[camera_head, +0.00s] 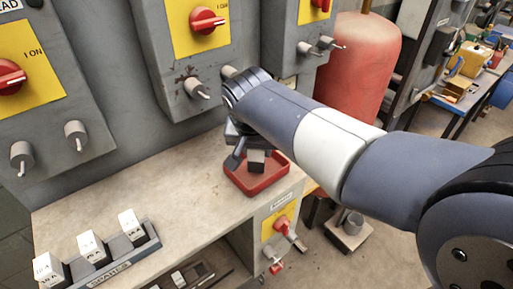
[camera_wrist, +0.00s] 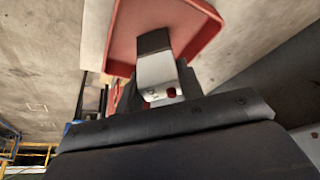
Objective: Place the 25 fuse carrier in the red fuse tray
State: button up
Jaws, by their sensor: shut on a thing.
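The red fuse tray (camera_head: 266,186) sits on the right end of the bench top. My gripper (camera_head: 247,156) is over it, pointing down, with its fingers shut on a fuse carrier (camera_head: 257,163). In the wrist view the carrier (camera_wrist: 157,72) has a white body with a red dot and a dark far end, and the tray (camera_wrist: 122,42) lies behind it. The number on the held carrier cannot be read. I cannot tell whether the carrier touches the tray floor. My arm and gripper hide part of the tray's back side.
A grey spares rack (camera_head: 128,262) holds three white-topped fuse carriers at the bench's front left. Grey switch boxes (camera_head: 150,60) with red knobs stand behind the bench. A red tank (camera_head: 362,62) is beyond my arm. The bench between rack and tray is clear.

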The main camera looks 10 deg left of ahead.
jog(key=shift+f, duration=0.3)
jog(key=shift+f, duration=0.2)
jog(key=o, duration=1)
jog(key=shift+r, duration=0.1)
jog(key=shift+o, duration=0.2)
jog(key=shift+s+r, duration=0.1)
jog(key=shift+r, duration=0.3)
jog(key=b+v, duration=0.1)
jog(key=v, duration=1)
jog(key=shift+s+r, duration=0.2)
